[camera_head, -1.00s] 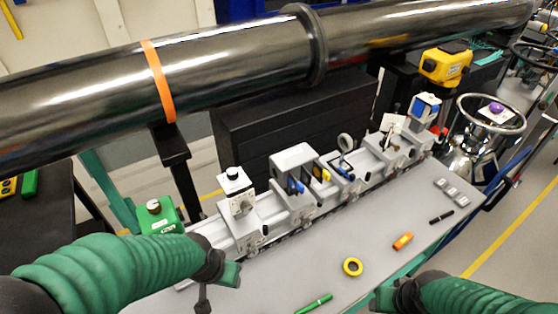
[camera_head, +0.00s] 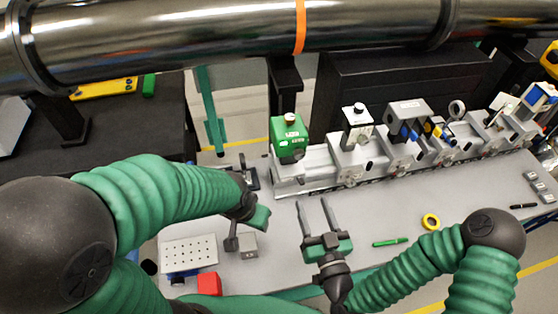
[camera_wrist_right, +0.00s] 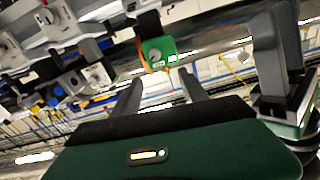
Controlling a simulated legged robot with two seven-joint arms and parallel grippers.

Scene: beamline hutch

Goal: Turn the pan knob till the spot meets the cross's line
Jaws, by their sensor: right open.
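My right gripper (camera_head: 313,202) is open and empty above the grey bench, its two fingers pointing toward the rail. It also shows in the right wrist view (camera_wrist_right: 160,88), with the green box beyond its fingers. My left gripper (camera_head: 248,222) is over the bench left of it, near a small grey block; its fingers are unclear. A green box with a brass-coloured top (camera_head: 288,138) stands at the rail's left end. A white mount with a black top knob (camera_head: 357,122) stands right of it. I cannot tell which knob is the pan knob; no spot or cross is discernible.
The optical rail (camera_head: 310,172) runs along the bench's back with several mounts. A perforated plate (camera_head: 189,252) and red block (camera_head: 209,284) lie front left. A green pen (camera_head: 390,242) and yellow ring (camera_head: 431,222) lie right. A large pipe (camera_head: 200,35) crosses behind.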

